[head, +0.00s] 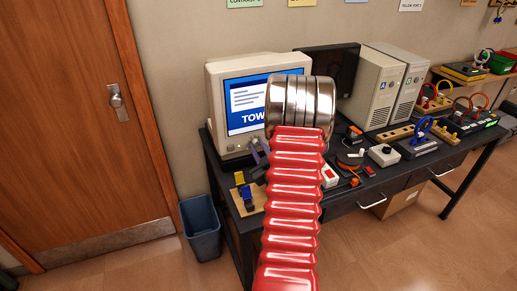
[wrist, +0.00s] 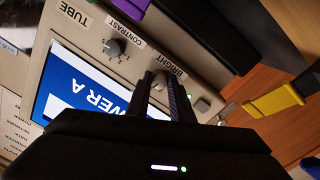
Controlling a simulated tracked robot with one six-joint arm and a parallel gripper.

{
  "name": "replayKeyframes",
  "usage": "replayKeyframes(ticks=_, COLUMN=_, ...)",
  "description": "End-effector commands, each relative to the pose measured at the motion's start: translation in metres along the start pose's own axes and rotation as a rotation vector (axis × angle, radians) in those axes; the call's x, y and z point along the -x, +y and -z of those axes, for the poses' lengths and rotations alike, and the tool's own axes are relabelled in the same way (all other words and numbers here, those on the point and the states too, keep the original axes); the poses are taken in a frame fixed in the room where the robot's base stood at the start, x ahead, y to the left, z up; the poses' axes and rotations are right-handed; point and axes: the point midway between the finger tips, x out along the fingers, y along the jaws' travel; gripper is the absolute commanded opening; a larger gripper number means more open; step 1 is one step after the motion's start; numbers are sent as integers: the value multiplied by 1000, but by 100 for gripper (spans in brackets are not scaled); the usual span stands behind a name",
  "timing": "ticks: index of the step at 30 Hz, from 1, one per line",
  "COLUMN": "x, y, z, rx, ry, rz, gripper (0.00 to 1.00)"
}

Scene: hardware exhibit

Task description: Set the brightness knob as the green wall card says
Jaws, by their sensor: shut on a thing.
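The beige CRT monitor (head: 216,95) stands at the desk's left end, its blue screen partly hidden by my red arm. In the wrist view its front panel is upside down and tilted. The brightness knob (wrist: 160,80) sits by the BRIGHT label, mostly hidden between my fingers. My gripper (wrist: 164,84) is shut on it; in the head view the gripper (head: 259,150) is at the screen's lower right. The contrast knob (wrist: 114,47) is beside the CONTRAST label. The green wall card (head: 244,3) is cut off by the top edge; its lettering is only partly readable.
Another small round control (wrist: 202,104) lies close to my fingers. Two beige computer towers (head: 378,85) stand to the right. The dark desk (head: 345,205) carries several small devices and cables. A blue bin (head: 201,228) and a wooden door (head: 60,130) are at the left.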

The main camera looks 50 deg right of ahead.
Motion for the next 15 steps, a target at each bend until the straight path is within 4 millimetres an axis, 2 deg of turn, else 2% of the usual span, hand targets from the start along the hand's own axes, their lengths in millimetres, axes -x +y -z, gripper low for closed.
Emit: replayKeyframes(ticks=15, x=1, y=-3, z=0, rx=-461, ry=-25, rz=23, gripper=0)
